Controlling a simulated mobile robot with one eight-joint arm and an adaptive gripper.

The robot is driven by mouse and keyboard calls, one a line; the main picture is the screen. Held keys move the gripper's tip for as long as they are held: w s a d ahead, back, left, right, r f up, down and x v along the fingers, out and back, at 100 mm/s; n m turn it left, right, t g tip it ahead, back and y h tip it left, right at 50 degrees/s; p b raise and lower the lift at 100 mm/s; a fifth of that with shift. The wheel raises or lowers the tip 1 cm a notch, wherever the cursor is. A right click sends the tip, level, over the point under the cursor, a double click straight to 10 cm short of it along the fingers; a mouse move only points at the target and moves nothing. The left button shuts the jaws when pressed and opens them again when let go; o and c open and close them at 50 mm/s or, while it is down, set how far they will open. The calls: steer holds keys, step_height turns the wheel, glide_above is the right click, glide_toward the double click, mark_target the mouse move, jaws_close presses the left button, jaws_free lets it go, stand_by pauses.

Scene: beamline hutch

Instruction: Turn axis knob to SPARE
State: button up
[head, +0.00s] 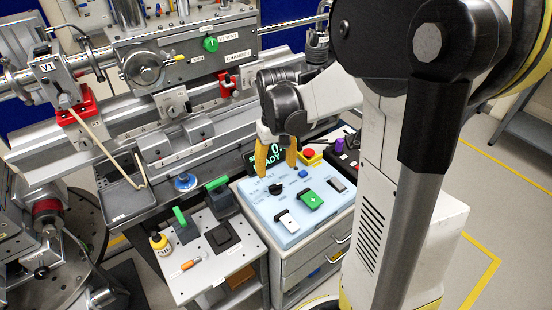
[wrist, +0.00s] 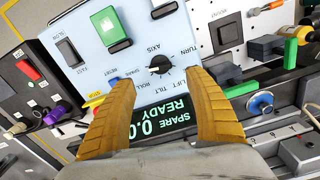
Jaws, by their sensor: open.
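The axis knob (wrist: 160,65) is a small black knob with a pale pointer mark on the light blue control panel (wrist: 90,45). Labels AXIS, TURN, LIFT, TILT, ROLL and SPARE stand around it. Its pointer appears to face the SPARE and ROLL side; the exact mark is hard to tell. The display (wrist: 160,122) appears upside down and reads SPARE, 0.0, READY. My gripper (wrist: 160,78) is open, its two yellow fingers apart, with the knob just beyond the gap between the tips. In the head view my gripper (head: 276,170) is above the knob (head: 275,188), seemingly not touching it.
The panel also carries a green switch (head: 311,200), a white switch (head: 286,221) and a red stop button (head: 309,154). A side cart (head: 212,268) with a yellow bottle (head: 160,243) stands to the left. The beamline rail (head: 190,140) lies behind.

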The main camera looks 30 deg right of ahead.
steer(key=shift+r, duration=1.75)
